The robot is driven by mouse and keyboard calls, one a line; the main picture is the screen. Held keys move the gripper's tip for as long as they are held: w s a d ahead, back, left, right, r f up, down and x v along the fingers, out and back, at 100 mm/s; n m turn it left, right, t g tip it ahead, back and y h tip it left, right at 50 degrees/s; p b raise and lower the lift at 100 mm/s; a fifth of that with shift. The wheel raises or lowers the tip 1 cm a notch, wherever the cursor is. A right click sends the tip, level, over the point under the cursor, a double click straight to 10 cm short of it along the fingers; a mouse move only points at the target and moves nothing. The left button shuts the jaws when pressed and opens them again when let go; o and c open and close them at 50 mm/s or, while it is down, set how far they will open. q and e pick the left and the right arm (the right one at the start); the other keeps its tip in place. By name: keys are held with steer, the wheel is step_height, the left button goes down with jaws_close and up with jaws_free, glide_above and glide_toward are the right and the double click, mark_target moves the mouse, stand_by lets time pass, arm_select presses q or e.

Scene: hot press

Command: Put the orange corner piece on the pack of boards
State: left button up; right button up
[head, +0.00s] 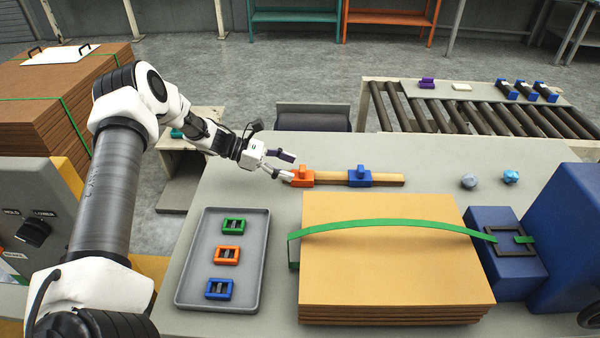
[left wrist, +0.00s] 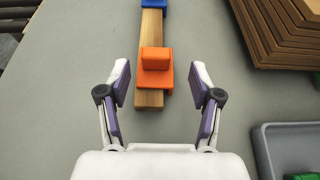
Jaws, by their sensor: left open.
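The orange corner piece (head: 301,177) sits on the left end of a wooden bar on the table, its raised tab upward. In the left wrist view the orange corner piece (left wrist: 154,78) shows between my open fingers, slightly ahead, with clear gaps on both sides. My left gripper (head: 284,166) is open and empty at the bar's left end. The pack of boards (head: 390,265) lies on the table in front of the bar, with a green strap (head: 385,225) arched over its top. My right gripper is not in view.
A blue corner piece (head: 360,176) sits further right on the wooden bar (head: 330,178). A grey tray (head: 192,265) with green, orange and blue buckles lies left of the pack. A blue machine (head: 570,235) stands right. A roller conveyor (head: 470,120) is behind the table.

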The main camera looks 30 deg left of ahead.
mark_target(303, 168)
arm_select(q)
steer(key=x, duration=0.4)
steer(key=shift+w+d, duration=0.25)
steer(key=shift+w, duration=0.15)
steer(key=c, duration=1.2)
steer(key=shift+r, duration=0.1)
